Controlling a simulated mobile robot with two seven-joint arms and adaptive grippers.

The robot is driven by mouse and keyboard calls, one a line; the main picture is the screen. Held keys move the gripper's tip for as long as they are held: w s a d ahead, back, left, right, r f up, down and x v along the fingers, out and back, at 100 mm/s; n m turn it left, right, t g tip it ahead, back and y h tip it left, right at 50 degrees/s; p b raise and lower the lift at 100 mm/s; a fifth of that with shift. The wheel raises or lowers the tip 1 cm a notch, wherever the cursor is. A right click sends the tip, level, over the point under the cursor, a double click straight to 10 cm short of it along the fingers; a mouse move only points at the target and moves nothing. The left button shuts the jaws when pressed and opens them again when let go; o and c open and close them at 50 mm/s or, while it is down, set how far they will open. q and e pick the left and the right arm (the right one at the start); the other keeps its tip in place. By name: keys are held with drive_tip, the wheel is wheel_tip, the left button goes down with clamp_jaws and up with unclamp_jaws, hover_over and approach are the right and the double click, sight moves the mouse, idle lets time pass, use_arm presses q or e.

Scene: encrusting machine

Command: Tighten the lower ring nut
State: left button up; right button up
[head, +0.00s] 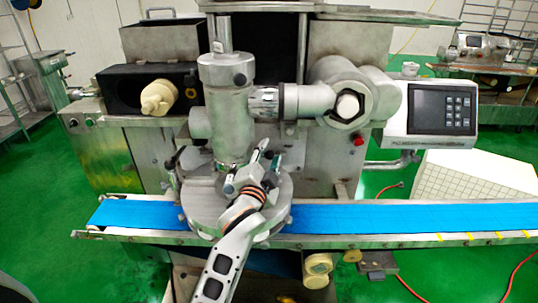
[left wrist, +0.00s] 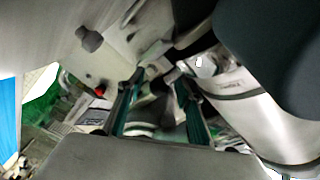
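The lower ring nut appears to be the wide grey metal ring (head: 201,203) with short studs around its rim, at the foot of the upright metal cylinder (head: 226,105). It sits just above the blue belt. My left gripper (head: 268,153) is in front of and above its right part, with the arm covering some of the ring. In the left wrist view, the two teal-padded fingers (left wrist: 160,80) stand apart, with parts of the machine showing between them. I cannot tell whether a finger touches a stud. My right gripper is not in view.
A blue conveyor belt (head: 400,217) runs across below the ring. A horizontal pipe with a large nut (head: 345,106) and a control panel (head: 430,113) stand at the right. A cream knob (head: 158,97) juts out at the left. The green floor in front is mostly open.

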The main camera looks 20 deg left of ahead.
use_arm(q)
clamp_jaws()
drive_tip(key=shift+s+r+h+p, duration=0.2)
drive_tip(key=shift+h+p, duration=0.1)
drive_tip(key=shift+p, duration=0.2)
drive_tip(key=shift+s+m+h+p, duration=0.2)
drive_tip(key=shift+m+h+p, duration=0.15)
drive_tip(key=shift+m+h, duration=0.15)
drive_tip(key=shift+s+f+m+h+p, duration=0.1)
drive_tip(key=shift+s+m+h+p, duration=0.3)
drive_tip(key=shift+h, duration=0.2)
drive_tip(key=shift+s+h, duration=0.1)
drive_tip(key=shift+h, duration=0.2)
drive_tip(key=shift+s+m, duration=0.15)
drive_tip(key=shift+m, duration=0.15)
drive_tip(key=shift+s+d+h, duration=0.1)
drive_tip(key=shift+s+h, duration=0.1)
drive_tip(key=shift+h, duration=0.3)
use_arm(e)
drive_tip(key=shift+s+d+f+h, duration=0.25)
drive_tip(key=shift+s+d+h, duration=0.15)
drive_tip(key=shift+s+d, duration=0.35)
